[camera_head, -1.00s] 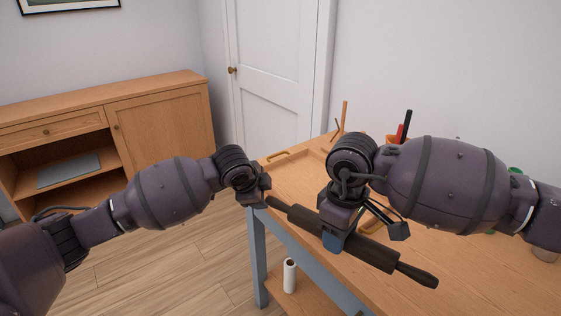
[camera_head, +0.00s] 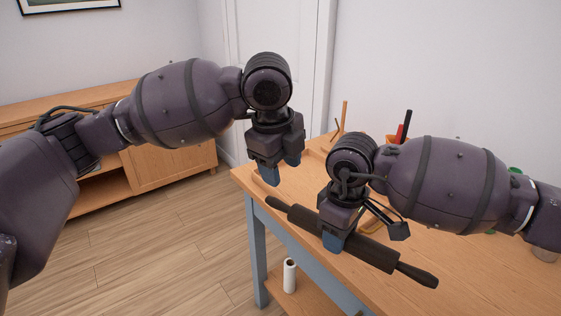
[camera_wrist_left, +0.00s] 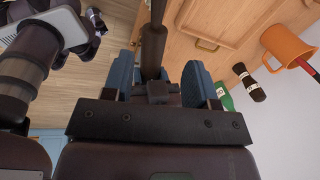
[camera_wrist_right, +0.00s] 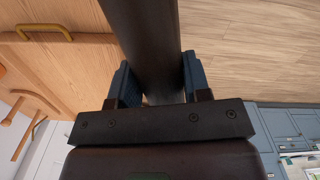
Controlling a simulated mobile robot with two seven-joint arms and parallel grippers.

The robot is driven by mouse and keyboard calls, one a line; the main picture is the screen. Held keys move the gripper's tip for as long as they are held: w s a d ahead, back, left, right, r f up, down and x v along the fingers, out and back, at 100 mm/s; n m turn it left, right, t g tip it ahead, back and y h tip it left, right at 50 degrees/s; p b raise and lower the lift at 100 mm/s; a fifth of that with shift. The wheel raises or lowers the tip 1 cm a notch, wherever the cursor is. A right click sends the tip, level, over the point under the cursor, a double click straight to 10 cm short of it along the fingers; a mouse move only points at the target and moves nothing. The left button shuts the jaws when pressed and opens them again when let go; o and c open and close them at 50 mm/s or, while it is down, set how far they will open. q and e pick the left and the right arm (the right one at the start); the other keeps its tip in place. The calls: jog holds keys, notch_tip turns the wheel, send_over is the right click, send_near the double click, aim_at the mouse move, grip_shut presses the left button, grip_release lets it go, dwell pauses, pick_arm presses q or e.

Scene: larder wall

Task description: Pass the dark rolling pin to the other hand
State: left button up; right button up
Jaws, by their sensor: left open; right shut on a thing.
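The dark rolling pin (camera_head: 376,254) is held tilted over the front edge of the wooden table. My right gripper (camera_head: 332,242) is shut on the pin's barrel, and the right wrist view shows the barrel (camera_wrist_right: 148,45) between the blue pads. My left gripper (camera_head: 280,176) is open and empty, with its blue fingertips pointing down above the pin's far-left handle (camera_head: 277,203). In the left wrist view the pin (camera_wrist_left: 154,42) runs lengthwise, in line with the gap between the open fingers. Whether the fingers flank the handle is unclear; the head view shows them above it.
The wooden table (camera_head: 480,275) extends right under my right arm. A white roll (camera_head: 290,277) stands on its lower shelf. An orange mug (camera_wrist_left: 288,45) and dark-and-green items lie on the right in the left wrist view. A sideboard (camera_head: 160,175) stands at the back left.

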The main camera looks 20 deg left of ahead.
aim_at(288, 205)
pick_arm(q)
jog(key=f, duration=0.3)
jog(key=w+f, duration=0.1)
jog(key=f, duration=0.3)
jog(key=w+f, duration=0.1)
jog(key=f, duration=0.3)
jog(key=shift+w+d, duration=0.1)
jog(key=shift+d, duration=0.25)
jog(key=c, duration=0.6)
jog(key=shift+c, duration=1)
pick_arm(e)
jog(key=o, duration=0.7)
jog(key=shift+a, duration=0.1)
jog(key=o, duration=0.5)
